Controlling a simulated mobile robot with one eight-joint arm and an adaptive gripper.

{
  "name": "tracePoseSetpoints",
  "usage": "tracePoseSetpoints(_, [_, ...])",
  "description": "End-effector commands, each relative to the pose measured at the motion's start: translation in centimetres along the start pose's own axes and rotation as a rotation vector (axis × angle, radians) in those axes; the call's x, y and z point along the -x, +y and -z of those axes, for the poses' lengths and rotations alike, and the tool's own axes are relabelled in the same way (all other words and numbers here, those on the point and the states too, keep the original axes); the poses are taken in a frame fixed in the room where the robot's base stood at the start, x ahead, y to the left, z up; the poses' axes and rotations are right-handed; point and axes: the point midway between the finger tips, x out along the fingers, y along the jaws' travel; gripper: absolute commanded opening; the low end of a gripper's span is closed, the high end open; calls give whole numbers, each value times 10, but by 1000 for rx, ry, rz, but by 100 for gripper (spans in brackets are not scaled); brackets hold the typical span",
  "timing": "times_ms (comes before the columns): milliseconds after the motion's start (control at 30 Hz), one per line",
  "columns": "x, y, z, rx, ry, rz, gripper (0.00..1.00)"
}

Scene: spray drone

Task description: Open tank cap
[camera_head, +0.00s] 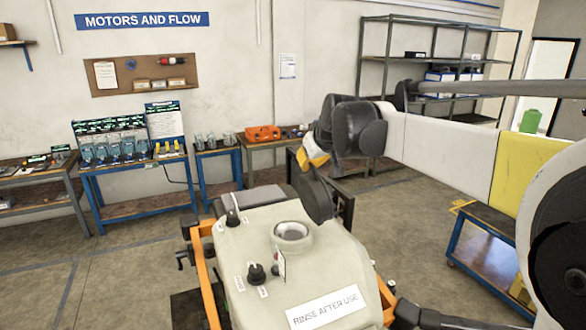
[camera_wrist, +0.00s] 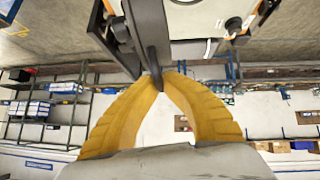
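The pale tank (camera_head: 325,255) of the spray drone stands in the lower middle of the head view, with a "RINSE AFTER USE" label. Its round filler neck (camera_head: 291,231) shows uncovered on top. A dark disc, which looks like the tank cap (camera_head: 316,197), stands tilted up behind and right of the neck. My gripper (camera_head: 315,165), with yellow fingers, is above this disc. In the wrist view its fingertips (camera_wrist: 162,78) come together around a thin dark edge (camera_wrist: 155,62), seemingly the cap. Whether the cap still joins the neck is hidden.
Black knobs (camera_head: 256,273) stand on the tank near the neck. A black frame (camera_head: 345,207) is close behind the tank on the right. A blue cart (camera_head: 487,255) stands at the right. Workbenches (camera_head: 135,170) line the back wall, with clear floor before them.

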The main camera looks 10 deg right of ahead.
Motion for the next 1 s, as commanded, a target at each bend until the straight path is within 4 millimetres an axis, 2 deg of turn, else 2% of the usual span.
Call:
tracePoseSetpoints(267, [-1,14,-4,2,-8,0,0])
tracePoseSetpoints(700, [-2,15,-5,2,-9,0,0])
tracePoseSetpoints(767, [-2,15,-5,2,-9,0,18])
tracePoseSetpoints(800, [-2,15,-5,1,-9,0,31])
tracePoseSetpoints(1000, [-1,15,-3,1,-6,0,31])
